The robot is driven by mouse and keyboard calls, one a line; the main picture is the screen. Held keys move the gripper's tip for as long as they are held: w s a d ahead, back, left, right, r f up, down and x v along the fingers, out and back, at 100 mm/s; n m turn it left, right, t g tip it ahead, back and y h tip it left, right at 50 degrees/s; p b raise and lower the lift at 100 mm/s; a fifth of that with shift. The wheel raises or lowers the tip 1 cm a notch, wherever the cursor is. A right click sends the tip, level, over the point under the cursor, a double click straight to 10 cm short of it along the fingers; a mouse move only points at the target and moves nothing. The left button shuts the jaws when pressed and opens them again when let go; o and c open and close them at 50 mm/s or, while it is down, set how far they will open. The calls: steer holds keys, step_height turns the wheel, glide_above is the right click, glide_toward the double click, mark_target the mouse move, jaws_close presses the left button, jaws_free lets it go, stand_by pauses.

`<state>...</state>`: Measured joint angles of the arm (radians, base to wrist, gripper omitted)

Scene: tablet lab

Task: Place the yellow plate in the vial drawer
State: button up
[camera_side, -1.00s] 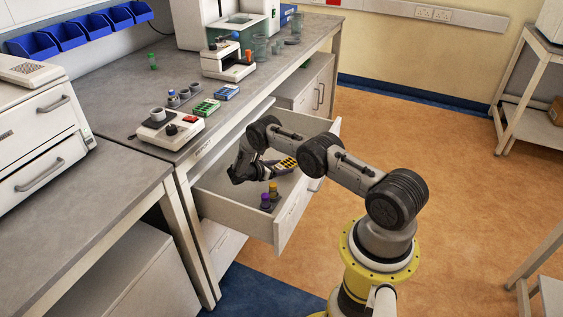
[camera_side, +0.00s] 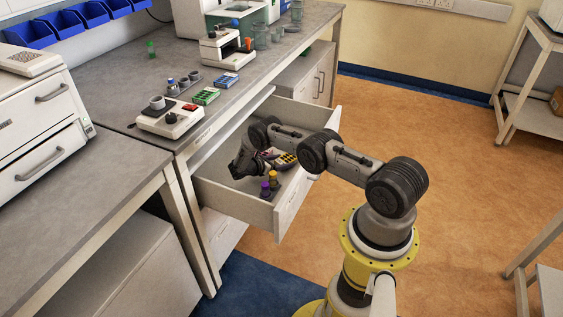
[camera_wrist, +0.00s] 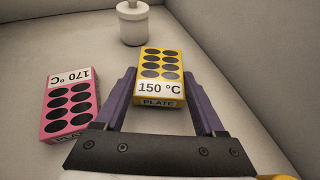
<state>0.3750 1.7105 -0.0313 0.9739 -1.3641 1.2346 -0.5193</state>
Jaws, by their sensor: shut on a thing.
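The yellow plate (camera_wrist: 161,68) has dark round wells and a "150 °C" label in the wrist view. It also shows in the side view (camera_side: 287,157). My gripper (camera_wrist: 160,82) is shut on it, with one purple finger on each side. My gripper (camera_side: 268,160) is low inside the open vial drawer (camera_side: 294,203), and the plate is within its walls. I cannot tell whether the plate touches the drawer floor. A pink plate (camera_wrist: 70,108) labelled "170 °C" lies left of the yellow plate in the wrist view, apart from it.
A white bottle-like thing (camera_wrist: 132,22) stands behind the plates in the drawer. Drawer walls rise close around my gripper. Above, the bench (camera_side: 120,95) holds a hotplate device (camera_side: 170,119) and a green rack (camera_side: 206,96).

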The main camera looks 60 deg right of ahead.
steer(key=shift+f, duration=0.55)
steer(key=o, duration=1.4)
steer(key=shift+o, duration=0.2)
steer(key=shift+a, duration=0.1)
steer(key=v, duration=0.7)
steer(key=shift+r, duration=0.15)
steer(key=s+a+r+m+t+y, duration=0.1)
steer(key=a+r+m+t+y, duration=0.3)
steer(key=r, duration=0.8)
steer(key=s+a+r+m+g, duration=0.1)
steer(key=s+a+r+m, duration=0.1)
steer(key=a+r, duration=0.7)
steer(key=s+a+r+m+t+y, duration=0.1)
steer(key=a+r+m+t+y, duration=0.15)
steer(key=r, duration=1.15)
steer(key=s+a+r+m+t+y, duration=0.2)
steer(key=s+a+r+m+y, duration=0.1)
steer(key=s+a+r, duration=0.7)
steer(key=s+a+m+t+y, duration=0.2)
steer(key=s+a, duration=0.4)
steer(key=s, duration=0.7)
steer(key=shift+a+r+t+y, duration=0.25)
steer(key=shift+t+y, duration=0.3)
steer(key=shift+t, duration=0.2)
